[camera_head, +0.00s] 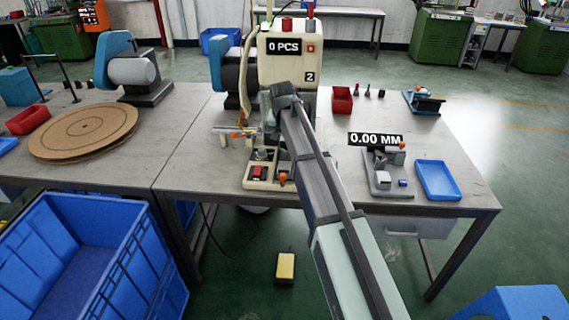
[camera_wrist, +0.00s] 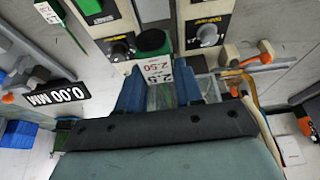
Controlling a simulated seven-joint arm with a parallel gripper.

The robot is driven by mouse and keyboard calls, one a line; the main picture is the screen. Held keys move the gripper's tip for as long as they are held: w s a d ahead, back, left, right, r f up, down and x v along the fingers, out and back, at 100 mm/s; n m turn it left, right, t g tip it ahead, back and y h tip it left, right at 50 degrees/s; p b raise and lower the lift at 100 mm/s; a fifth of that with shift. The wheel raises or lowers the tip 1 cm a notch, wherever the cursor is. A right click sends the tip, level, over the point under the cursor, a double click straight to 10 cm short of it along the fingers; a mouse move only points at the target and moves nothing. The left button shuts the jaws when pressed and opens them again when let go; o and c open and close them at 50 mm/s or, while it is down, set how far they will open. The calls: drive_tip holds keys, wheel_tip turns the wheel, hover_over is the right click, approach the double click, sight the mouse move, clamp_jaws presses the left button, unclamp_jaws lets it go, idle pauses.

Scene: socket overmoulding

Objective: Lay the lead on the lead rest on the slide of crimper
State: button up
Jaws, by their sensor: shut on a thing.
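The crimper (camera_head: 288,62) is a cream machine with a "0 PCS" display and a "2" label, standing on the right-hand table. My gripper (camera_wrist: 160,88) is at the crimper's front, low over its work area; in the head view my own arm covers much of it.
A control base with a red switch (camera_head: 259,172) sits at the crimper's foot. To the right are a "0.00 MM" gauge (camera_head: 383,180), a blue tray (camera_head: 438,180) and a red bin (camera_head: 342,100). A cardboard disc (camera_head: 85,131) lies left; a blue crate (camera_head: 95,255) stands in front.

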sight(285, 162)
drive_tip(key=shift+f, duration=4.8)
drive_tip(key=o, duration=1)
drive_tip(key=shift+f, duration=0.1)
drive_tip(key=shift+o, duration=0.2)
drive_tip(key=v, duration=1.2)
